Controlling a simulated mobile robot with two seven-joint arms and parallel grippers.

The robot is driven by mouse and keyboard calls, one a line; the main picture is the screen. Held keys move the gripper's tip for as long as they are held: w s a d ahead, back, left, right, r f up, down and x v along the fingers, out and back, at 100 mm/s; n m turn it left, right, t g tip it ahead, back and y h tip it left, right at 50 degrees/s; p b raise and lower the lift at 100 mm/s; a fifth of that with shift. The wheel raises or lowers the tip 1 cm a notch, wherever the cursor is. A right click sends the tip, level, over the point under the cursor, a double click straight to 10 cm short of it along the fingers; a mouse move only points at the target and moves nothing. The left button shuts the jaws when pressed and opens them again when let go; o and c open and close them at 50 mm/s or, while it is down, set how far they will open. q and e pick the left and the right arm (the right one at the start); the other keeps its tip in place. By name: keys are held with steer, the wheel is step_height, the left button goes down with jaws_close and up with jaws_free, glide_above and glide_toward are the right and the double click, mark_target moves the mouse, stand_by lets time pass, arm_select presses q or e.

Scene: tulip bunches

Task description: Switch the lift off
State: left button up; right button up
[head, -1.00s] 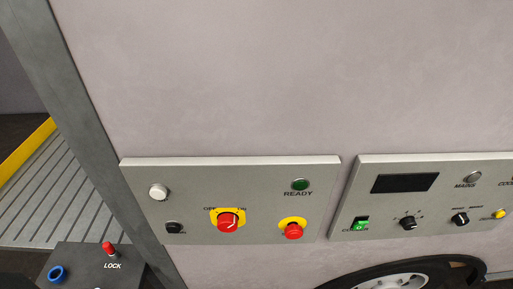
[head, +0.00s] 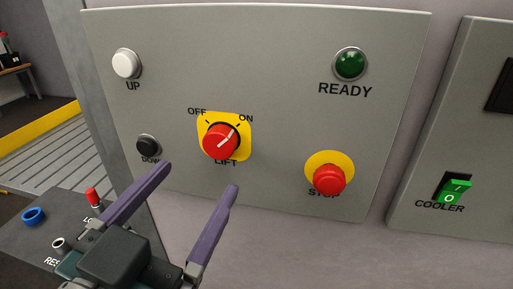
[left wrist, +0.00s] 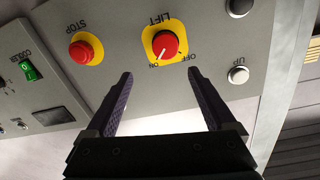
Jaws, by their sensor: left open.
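The lift switch (head: 221,142) is a red rotary knob on a yellow plate, marked OFF at its upper left and ON at its upper right. Its white line points up and right, toward ON. It also shows in the left wrist view (left wrist: 165,44), upside down, between and beyond the fingertips. My left gripper (head: 200,177) is open and empty, with its purple fingers just below and in front of the knob, apart from it. The grey lift panel (head: 270,60) carries the knob. My right gripper is out of view.
The panel also has a white UP button (head: 126,64), a black button (head: 148,146), a green READY lamp (head: 350,64) and a red STOP button (head: 329,180). A cooler panel (head: 475,130) stands to the right. A dark box with a red-topped lever (head: 94,197) is at lower left.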

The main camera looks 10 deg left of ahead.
mark_target(217, 145)
arm_select(q)
steer(key=shift+y, duration=0.3)
steer(key=w, duration=1)
steer(key=shift+a+f, duration=0.2)
steer(key=shift+f, duration=0.2)
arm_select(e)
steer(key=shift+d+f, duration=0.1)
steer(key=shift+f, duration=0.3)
arm_select(q)
steer(key=c, duration=1.4)
